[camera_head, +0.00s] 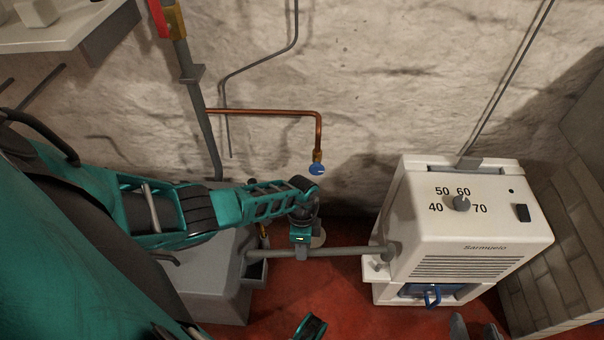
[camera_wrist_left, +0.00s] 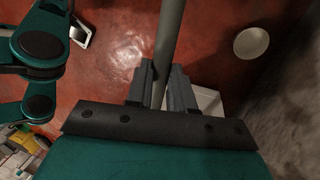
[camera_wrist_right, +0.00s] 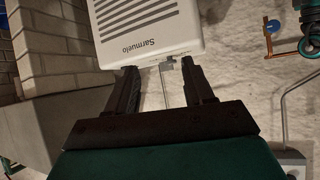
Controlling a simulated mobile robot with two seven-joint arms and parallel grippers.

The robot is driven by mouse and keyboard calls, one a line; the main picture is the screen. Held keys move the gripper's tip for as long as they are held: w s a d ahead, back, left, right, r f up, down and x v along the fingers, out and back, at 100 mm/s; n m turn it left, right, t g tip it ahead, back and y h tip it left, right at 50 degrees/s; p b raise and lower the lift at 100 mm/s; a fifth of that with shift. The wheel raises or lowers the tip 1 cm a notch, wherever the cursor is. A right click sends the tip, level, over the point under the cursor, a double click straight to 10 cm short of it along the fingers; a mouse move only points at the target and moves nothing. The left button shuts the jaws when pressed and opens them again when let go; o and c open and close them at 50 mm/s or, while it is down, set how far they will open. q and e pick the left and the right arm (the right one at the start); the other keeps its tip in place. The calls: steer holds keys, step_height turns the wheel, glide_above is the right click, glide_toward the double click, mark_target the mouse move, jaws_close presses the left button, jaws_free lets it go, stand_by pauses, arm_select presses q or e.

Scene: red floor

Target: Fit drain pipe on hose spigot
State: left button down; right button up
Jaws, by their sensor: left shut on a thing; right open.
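A straight grey drain pipe (camera_head: 345,252) lies level across the head view. My left gripper (camera_head: 301,251) is shut on it near its middle. In the left wrist view the pipe (camera_wrist_left: 172,35) runs between the jaws (camera_wrist_left: 163,82). Its right end meets a wider grey round part (camera_head: 388,252) at the left side of the white Sarmuelo machine (camera_head: 465,215); I cannot tell whether that part is the spigot or whether the two are joined. In the right wrist view my right gripper (camera_wrist_right: 160,90) is open and empty, with the machine (camera_wrist_right: 150,30) beyond its fingertips.
A copper pipe with a blue valve knob (camera_head: 317,169) is on the stone wall. A grey block (camera_head: 205,275) stands under my left arm, with a dark open container (camera_head: 257,272) beside it. A round pale dish (camera_wrist_left: 251,41) is on the red floor. Open floor (camera_head: 325,290) lies left of the machine.

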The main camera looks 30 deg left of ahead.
arm_select(q)
steer(key=shift+a, duration=0.1)
arm_select(e)
steer(key=shift+r, duration=0.1)
arm_select(q)
steer(key=shift+s+a, duration=0.1)
steer(key=shift+a, duration=0.05)
steer(key=shift+f+b, duration=0.55)
steer(key=shift+f, duration=0.2)
step_height(320, 180, down, 4)
steer(key=b, duration=0.3)
steer(key=shift+f+b, duration=0.15)
steer(key=shift+b, duration=0.25)
arm_select(e)
steer(key=f, duration=0.2)
steer(key=a+f, duration=0.1)
steer(key=shift+w+y, duration=0.3)
steer(key=shift+w, duration=0.05)
arm_select(q)
steer(key=shift+p, duration=0.3)
arm_select(e)
steer(key=shift+r, duration=0.3)
arm_select(q)
steer(key=shift+f, duration=0.1)
arm_select(e)
steer(key=shift+f, duration=0.15)
